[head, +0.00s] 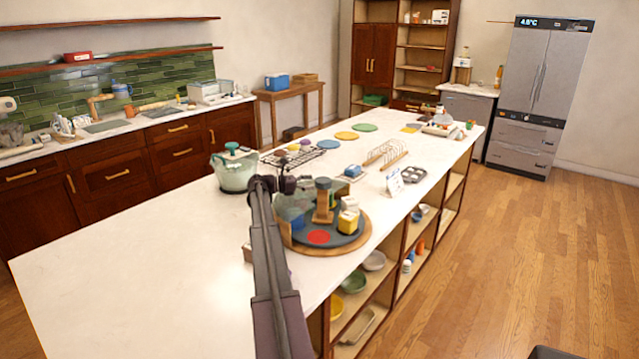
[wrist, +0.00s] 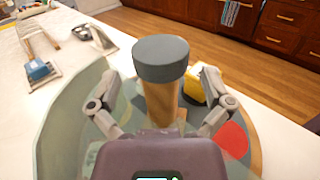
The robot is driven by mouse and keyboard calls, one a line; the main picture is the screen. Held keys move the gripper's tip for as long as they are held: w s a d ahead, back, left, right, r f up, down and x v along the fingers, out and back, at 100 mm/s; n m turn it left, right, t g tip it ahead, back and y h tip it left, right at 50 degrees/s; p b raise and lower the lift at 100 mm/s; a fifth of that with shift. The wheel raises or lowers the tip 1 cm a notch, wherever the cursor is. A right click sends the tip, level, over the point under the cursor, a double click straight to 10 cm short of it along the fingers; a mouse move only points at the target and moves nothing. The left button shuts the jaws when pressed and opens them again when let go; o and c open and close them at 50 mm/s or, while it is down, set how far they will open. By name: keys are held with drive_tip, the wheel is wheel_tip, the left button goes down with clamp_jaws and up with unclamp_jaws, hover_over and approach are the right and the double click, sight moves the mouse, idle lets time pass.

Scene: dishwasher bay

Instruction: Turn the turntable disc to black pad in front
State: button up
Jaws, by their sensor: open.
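The turntable (head: 349,243) is a dark grey disc with a wooden rim on the white counter. A red pad (head: 318,237) lies at its front in the head view and shows right of the post in the wrist view (wrist: 233,139). I cannot make out a black pad. A wooden post with a grey cap (head: 323,201) stands upright on the disc; it also shows in the wrist view (wrist: 161,60). My gripper (wrist: 160,100) is open, its fingers apart on either side of the post. I cannot tell whether they touch it.
A yellow block (head: 348,219) and a translucent greenish vessel (head: 292,206) are on the disc around the post. A green-lidded glass pot (head: 232,170) stands behind left. A wooden rack (head: 386,154) and a white card (head: 395,183) lie beyond. The counter's near left is clear.

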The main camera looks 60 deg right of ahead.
drive_tip(key=v, duration=0.7)
drive_tip(key=shift+w+a, duration=0.15)
drive_tip(key=shift+w, duration=0.1)
drive_tip(key=shift+r, duration=0.2)
